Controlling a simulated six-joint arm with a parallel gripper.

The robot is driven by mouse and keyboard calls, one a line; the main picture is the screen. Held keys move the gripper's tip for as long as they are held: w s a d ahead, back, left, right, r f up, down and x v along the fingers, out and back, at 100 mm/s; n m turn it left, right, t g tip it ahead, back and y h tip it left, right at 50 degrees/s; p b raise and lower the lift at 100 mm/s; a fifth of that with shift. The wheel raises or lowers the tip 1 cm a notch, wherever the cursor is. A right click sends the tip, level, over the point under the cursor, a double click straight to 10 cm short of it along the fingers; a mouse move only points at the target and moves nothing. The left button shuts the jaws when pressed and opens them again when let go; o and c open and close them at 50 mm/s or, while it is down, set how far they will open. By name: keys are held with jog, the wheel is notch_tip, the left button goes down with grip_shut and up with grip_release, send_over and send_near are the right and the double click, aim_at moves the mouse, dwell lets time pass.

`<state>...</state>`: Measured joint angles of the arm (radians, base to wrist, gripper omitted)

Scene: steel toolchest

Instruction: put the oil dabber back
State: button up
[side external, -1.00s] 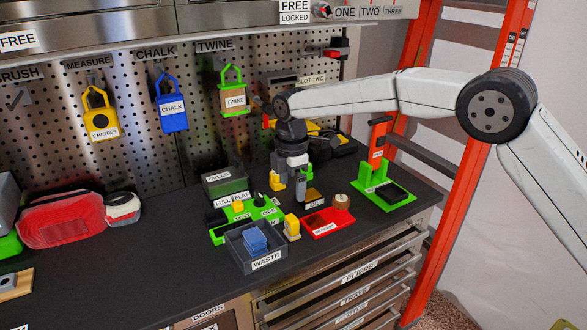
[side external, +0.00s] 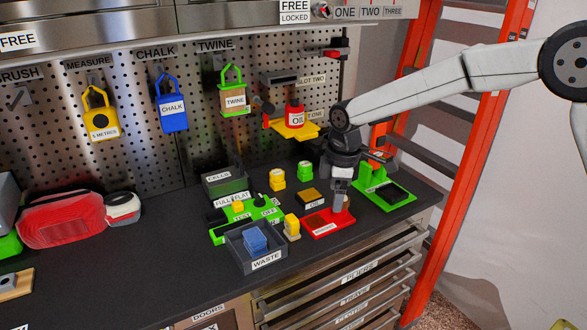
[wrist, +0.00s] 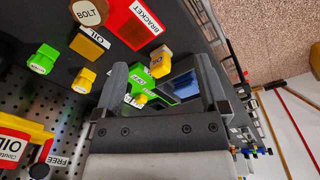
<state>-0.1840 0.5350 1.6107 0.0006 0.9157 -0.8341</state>
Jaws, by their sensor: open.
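My gripper (side external: 340,206) points down over the red BRACKET tray (side external: 318,224), right of the pad and apart from the red container. In the wrist view its fingers (wrist: 160,66) are wide apart with nothing held.
A yellow cell (side external: 277,179) and a green cell (side external: 305,170) stand behind the pad. Another yellow cell (side external: 292,226) stands beside the WASTE bin (side external: 267,262). A green tester (side external: 218,237) is to the left, a green stand (side external: 400,203) to the right.

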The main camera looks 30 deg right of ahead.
jog(key=s+d+f+m, duration=0.1)
jog(key=s+d+m, duration=0.2)
jog(key=s, duration=0.4)
jog(key=s+d+f+m+t, duration=0.1)
jog(key=s+d+f+m, duration=0.1)
jog(key=s, duration=0.5)
jog(key=s+d+f+m, duration=0.1)
jog(key=s+d+m, duration=0.3)
jog(key=s+m, duration=0.2)
jog(key=shift+s+f+m+t, duration=0.3)
jog(key=shift+s, duration=0.4)
jog(key=shift+d, duration=0.1)
